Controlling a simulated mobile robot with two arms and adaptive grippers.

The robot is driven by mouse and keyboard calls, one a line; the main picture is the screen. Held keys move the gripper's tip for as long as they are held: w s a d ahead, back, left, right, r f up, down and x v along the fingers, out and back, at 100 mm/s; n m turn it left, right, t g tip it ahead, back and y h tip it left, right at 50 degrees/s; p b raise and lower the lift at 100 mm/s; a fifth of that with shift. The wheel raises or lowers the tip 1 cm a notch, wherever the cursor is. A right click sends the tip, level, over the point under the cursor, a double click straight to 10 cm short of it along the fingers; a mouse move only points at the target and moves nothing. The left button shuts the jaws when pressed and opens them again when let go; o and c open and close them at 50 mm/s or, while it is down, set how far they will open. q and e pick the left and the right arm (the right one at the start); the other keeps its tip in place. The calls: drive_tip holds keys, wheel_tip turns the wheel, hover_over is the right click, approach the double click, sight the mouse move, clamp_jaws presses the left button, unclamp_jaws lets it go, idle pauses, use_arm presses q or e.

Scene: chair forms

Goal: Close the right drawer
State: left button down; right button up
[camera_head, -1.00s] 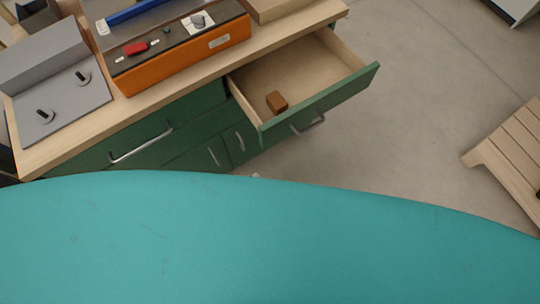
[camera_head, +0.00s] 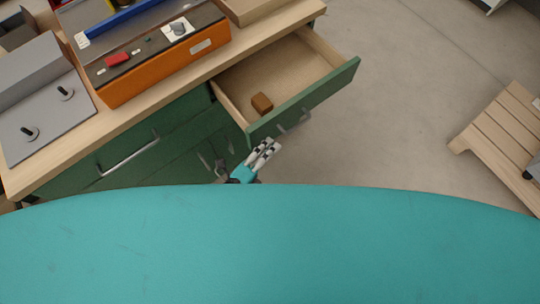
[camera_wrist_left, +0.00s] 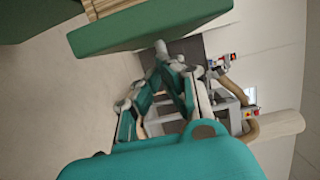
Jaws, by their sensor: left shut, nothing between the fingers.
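The right drawer (camera_head: 318,96) of the green cabinet is pulled out, with a pale wooden inside, a green front and a metal handle partly hidden. A small brown block (camera_head: 262,103) lies in it. My left gripper (camera_head: 272,145) is shut and empty, just in front of the lower left end of the drawer front. I cannot tell whether it touches the front. In the left wrist view a green panel (camera_wrist_left: 150,25), apparently the drawer front, is close above the fingers (camera_wrist_left: 160,48). My right gripper is not in view.
The wooden worktop (camera_head: 150,115) carries an orange box (camera_head: 165,68) with controls and a grey bracket (camera_head: 45,105). A closed drawer handle (camera_head: 128,158) is at the left. A slatted wooden piece (camera_head: 500,130) stands at the right. The floor between is clear.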

sight(229, 109)
use_arm(q)
drive_tip(key=shift+w+a, duration=0.35)
drive_tip(key=shift+w, duration=0.05)
drive_tip(key=shift+w+a, duration=0.1)
drive_tip(key=w+a+b, duration=0.1)
drive_tip(key=w+a, duration=0.2)
drive_tip(key=w, duration=0.1)
drive_tip(key=w+a+b, duration=0.1)
drive_tip(key=w+a, duration=0.2)
drive_tip(key=w, duration=0.1)
drive_tip(key=w+a+b, duration=0.1)
drive_tip(key=w+a, duration=0.2)
drive_tip(key=w, duration=0.1)
drive_tip(key=shift+w+a+f, duration=0.1)
drive_tip(key=shift+w+a, duration=0.05)
drive_tip(key=shift+a, duration=0.1)
drive_tip(key=shift+w+a, duration=0.35)
drive_tip(key=shift+w, duration=0.05)
drive_tip(key=shift+d, duration=0.1)
